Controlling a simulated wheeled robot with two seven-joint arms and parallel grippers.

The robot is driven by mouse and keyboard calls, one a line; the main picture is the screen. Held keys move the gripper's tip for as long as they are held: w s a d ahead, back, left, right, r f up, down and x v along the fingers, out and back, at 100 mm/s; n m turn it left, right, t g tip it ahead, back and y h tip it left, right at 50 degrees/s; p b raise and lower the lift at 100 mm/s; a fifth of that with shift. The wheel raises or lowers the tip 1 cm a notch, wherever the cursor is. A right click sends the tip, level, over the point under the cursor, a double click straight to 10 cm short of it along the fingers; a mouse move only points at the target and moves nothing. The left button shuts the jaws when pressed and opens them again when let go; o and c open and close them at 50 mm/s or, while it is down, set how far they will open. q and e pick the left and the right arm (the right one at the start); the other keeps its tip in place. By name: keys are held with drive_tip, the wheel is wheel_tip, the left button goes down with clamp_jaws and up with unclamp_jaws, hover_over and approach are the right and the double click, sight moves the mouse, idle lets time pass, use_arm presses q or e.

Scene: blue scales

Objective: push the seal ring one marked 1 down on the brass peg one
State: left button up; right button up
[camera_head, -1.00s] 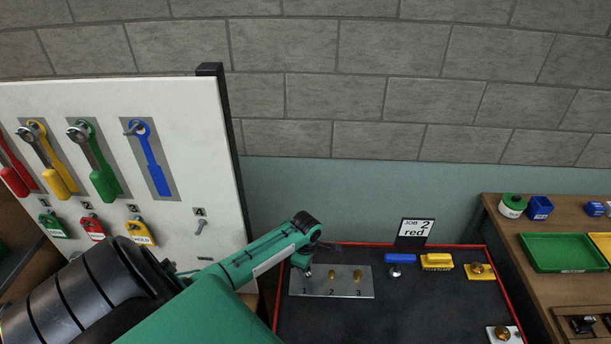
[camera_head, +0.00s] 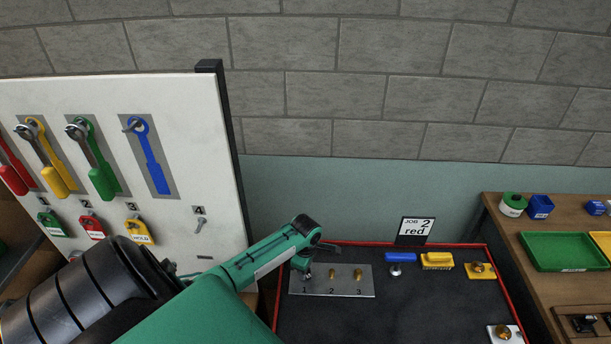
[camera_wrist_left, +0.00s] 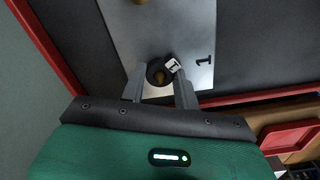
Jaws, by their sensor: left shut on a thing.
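The seal ring one (camera_wrist_left: 152,68) is a black ring with a white tag marked 1. In the left wrist view it sits between the fingertips of my left gripper (camera_wrist_left: 160,76), which is shut on it. The tip of the brass peg one (camera_wrist_left: 160,76) shows in the ring's opening, so the ring appears to be around the peg; how far down it sits I cannot tell. In the head view my left gripper (camera_head: 305,273) is at the plate's left end, by the printed 1, and hides the ring and peg. My right gripper is not in view.
The grey metal plate (camera_head: 345,283) also carries brass pegs at 2 (camera_head: 332,274) and 3 (camera_head: 358,275). A blue-handled piece (camera_head: 400,257) and a yellow block (camera_head: 437,261) lie to the right on the dark, red-edged mat (camera_head: 420,310). A card reading "JOB 2 red" (camera_head: 415,230) stands behind.

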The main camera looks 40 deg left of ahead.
use_arm(q)
drive_tip(key=shift+f, duration=0.15)
drive_tip(key=o, duration=1)
wheel_tip(320, 180, up, 14)
drive_tip(key=b, duration=0.3)
drive_tip(key=shift+f, duration=0.1)
drive_tip(key=shift+s, duration=0.1)
